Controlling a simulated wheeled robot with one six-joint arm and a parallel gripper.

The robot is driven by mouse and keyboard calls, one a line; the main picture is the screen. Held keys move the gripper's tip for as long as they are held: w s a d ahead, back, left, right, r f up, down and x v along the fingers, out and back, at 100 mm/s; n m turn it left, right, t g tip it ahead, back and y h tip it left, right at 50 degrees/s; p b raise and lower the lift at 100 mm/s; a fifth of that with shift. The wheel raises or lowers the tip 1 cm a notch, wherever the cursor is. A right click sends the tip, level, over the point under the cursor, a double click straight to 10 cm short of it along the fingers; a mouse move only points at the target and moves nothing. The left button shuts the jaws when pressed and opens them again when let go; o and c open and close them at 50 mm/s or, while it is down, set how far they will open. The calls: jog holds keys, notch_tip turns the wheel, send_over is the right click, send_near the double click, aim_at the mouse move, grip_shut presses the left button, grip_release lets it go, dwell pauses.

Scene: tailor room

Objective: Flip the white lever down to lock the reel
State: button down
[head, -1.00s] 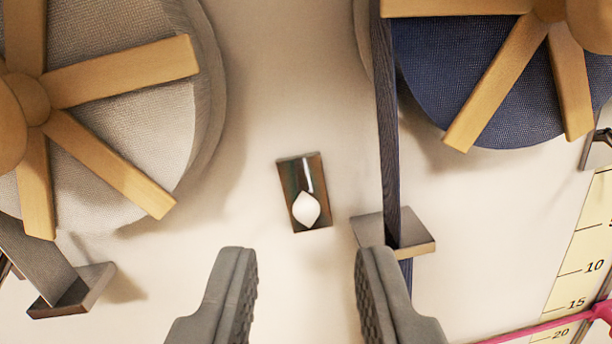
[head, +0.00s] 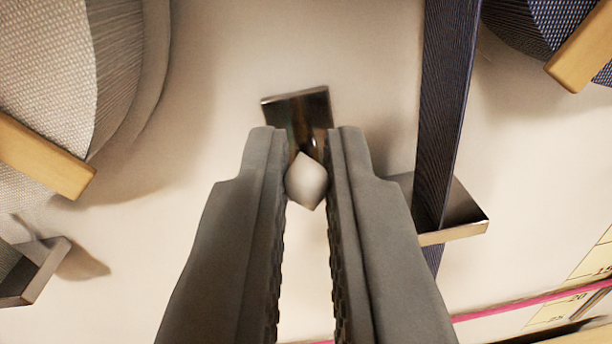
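The white lever (head: 307,182) has a pale teardrop-shaped knob. It sits in front of a small dark metallic plate (head: 297,104) on the cream wall, near the picture's middle. My gripper (head: 307,150) has its two grey ridged fingers closed in on either side of the knob, which fills the gap between them. The knob appears to touch both fingers. The lever's stem and the lower part of the plate are mostly hidden by the fingers and knob. The reel with blue ribbon (head: 536,22) is at the upper right, partly cut off.
A reel of pale grey ribbon (head: 50,85) with wooden spokes is at the upper left. A dark blue strap (head: 446,110) runs through a metal bracket (head: 465,218) close right of my fingers. Another bracket (head: 40,270) is at lower left. A ruler strip (head: 598,262) shows at lower right.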

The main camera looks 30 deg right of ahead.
jog(key=shift+s+d+f+h, duration=0.1)
jog(key=shift+f+h, duration=0.15)
jog(key=shift+h, duration=0.05)
jog(key=shift+f+t+h, duration=0.2)
jog(key=shift+t+h, duration=0.2)
jog(key=shift+t, duration=0.2)
jog(key=shift+w+d+f+m+t+h, duration=0.1)
jog(key=shift+f+m+t+h, duration=0.25)
jog(key=shift+t+h, duration=0.55)
jog(key=shift+w+a+f+m+t+h, duration=0.1)
jog(key=shift+f+t+h, duration=0.5)
jog(key=shift+t, duration=0.45)
jog(key=shift+w+d+f+m+t+h, duration=0.1)
jog(key=shift+f+m+t+h, duration=0.2)
jog(key=shift+t+h, duration=0.65)
jog(key=c, duration=1.6)
grip_release()
jog(key=shift+o, duration=0.2)
jog(key=shift+h, duration=0.25)
